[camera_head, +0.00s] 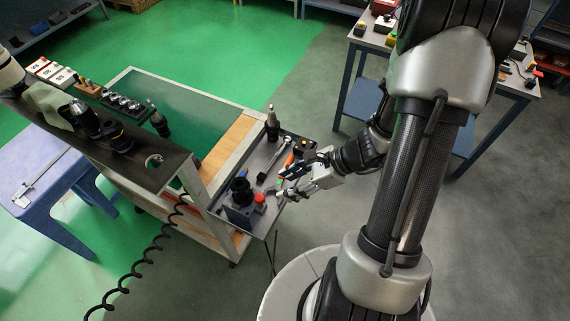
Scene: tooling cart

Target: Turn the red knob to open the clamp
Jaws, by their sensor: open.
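The red knob (260,198) is a small round red spot at the front of the tooling cart's grey tray. It sits beside a dark blue and black block (240,193) with a black round part on top, which looks like the clamp. My gripper (281,184) reaches in from the right over the tray edge, just right of the knob. Its fingers are open, with nothing seen between them. The knob appears a short way from the fingertips; whether they touch is too small to tell. The clamp's inner parts are hidden.
The grey tray (248,163) also holds a black tool holder (272,125), a wrench (279,153) and an orange-handled tool (289,160). A dark shelf (150,177) with more tool holders lies to the left. A blue table (50,190) is far left; a workbench stands back right.

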